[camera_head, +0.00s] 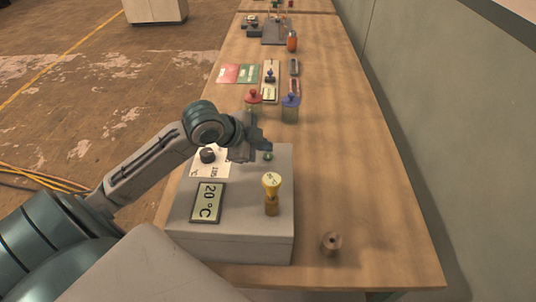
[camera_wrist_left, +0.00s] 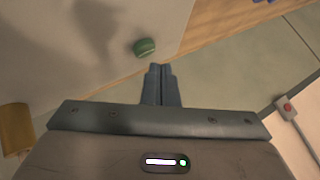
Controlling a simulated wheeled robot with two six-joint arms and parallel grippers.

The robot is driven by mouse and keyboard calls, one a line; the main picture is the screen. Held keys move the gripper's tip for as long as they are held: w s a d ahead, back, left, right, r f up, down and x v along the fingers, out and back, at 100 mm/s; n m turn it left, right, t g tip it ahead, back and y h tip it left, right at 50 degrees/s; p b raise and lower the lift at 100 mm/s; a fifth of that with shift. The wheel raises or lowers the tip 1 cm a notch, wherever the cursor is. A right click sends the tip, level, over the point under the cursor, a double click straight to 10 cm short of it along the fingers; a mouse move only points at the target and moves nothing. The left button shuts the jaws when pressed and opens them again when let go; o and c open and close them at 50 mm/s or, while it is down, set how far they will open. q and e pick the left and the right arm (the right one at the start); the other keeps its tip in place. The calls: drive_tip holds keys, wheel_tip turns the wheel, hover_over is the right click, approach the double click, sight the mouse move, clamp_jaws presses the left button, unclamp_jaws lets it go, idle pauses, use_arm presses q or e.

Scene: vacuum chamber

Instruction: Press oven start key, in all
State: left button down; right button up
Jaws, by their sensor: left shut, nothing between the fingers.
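The oven control box (camera_head: 240,232) is a grey box at the near end of the table. Its top carries a display reading 20 °C (camera_head: 207,202), a dark knob (camera_head: 208,155) on a white label, and a small green key (camera_head: 268,156). The green key also shows in the left wrist view (camera_wrist_left: 144,47), just beyond the fingertips and apart from them in the picture. My left gripper (camera_head: 266,146) is shut and empty, above the far part of the box, close to the green key. Its fingers show in the left wrist view (camera_wrist_left: 160,68). My right gripper is not in view.
A small brown cylinder (camera_head: 331,243) is on the table to the right. Red-lidded (camera_head: 254,97) and blue-lidded (camera_head: 290,107) jars stand behind the box. The table's right side is largely clear, beside a wall.

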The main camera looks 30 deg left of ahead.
use_arm(q)
drive_tip(key=shift+f, duration=0.45)
drive_tip(key=shift+f+b, duration=0.3)
drive_tip(key=shift+f, duration=0.1)
idle(0.7)
idle(0.4)
drive_tip(key=shift+r+p, duration=0.9)
drive_tip(key=shift+p, duration=0.1)
